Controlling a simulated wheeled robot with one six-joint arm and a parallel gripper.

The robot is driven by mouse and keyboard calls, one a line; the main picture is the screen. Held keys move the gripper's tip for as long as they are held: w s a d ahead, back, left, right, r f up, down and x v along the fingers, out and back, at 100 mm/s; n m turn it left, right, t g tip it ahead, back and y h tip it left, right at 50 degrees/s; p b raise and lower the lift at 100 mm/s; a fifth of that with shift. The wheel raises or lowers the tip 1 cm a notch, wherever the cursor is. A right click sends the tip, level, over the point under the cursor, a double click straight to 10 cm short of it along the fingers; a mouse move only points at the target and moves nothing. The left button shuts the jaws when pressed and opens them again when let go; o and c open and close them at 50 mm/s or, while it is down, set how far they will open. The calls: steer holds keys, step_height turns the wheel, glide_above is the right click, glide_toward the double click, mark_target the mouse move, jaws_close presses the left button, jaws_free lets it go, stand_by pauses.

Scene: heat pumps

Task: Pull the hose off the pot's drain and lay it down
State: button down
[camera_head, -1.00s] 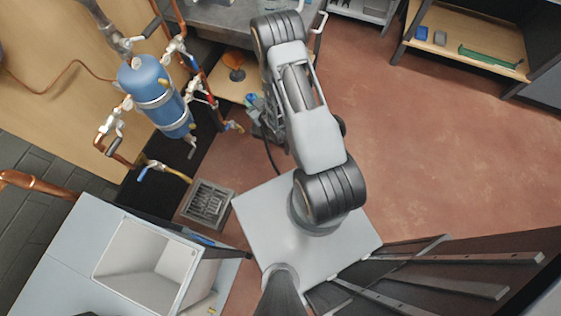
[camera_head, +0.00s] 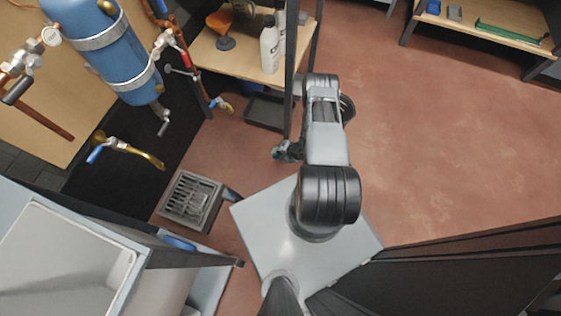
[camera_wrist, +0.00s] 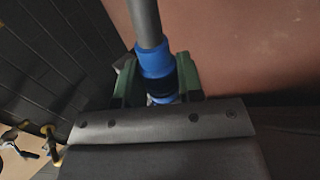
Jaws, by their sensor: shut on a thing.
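The blue pot (camera_head: 105,50) with silver bands hangs on the wall panel at the upper left. A short outlet with a grey lever (camera_head: 163,122) sits at its lower end, and no hose shows on it. My gripper (camera_head: 285,151) is well to the right of the pot, low beside my arm. In the wrist view my gripper (camera_wrist: 160,80) is shut on the blue cuff (camera_wrist: 156,60) of the hose. The grey hose (camera_wrist: 146,20) runs up out of that picture. Its far end is hidden.
A floor drain grate (camera_head: 190,200) lies below the pot. A grey basin unit (camera_head: 70,260) stands at lower left. A wooden shelf (camera_head: 245,50) with white bottles (camera_head: 269,45) is behind my gripper. The red floor (camera_head: 440,140) on the right is clear.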

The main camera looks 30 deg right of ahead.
steer(key=shift+n, duration=0.6)
steer(key=f+b, duration=0.2)
steer(key=f, duration=0.2)
steer(key=f+b, duration=0.3)
steer(key=f, duration=0.1)
steer(key=s+f+b, duration=0.1)
steer(key=f+b, duration=0.2)
steer(key=f, duration=0.1)
steer(key=shift+d, duration=0.2)
steer(key=c, duration=0.7)
jaws_free()
steer(key=shift+r, duration=0.1)
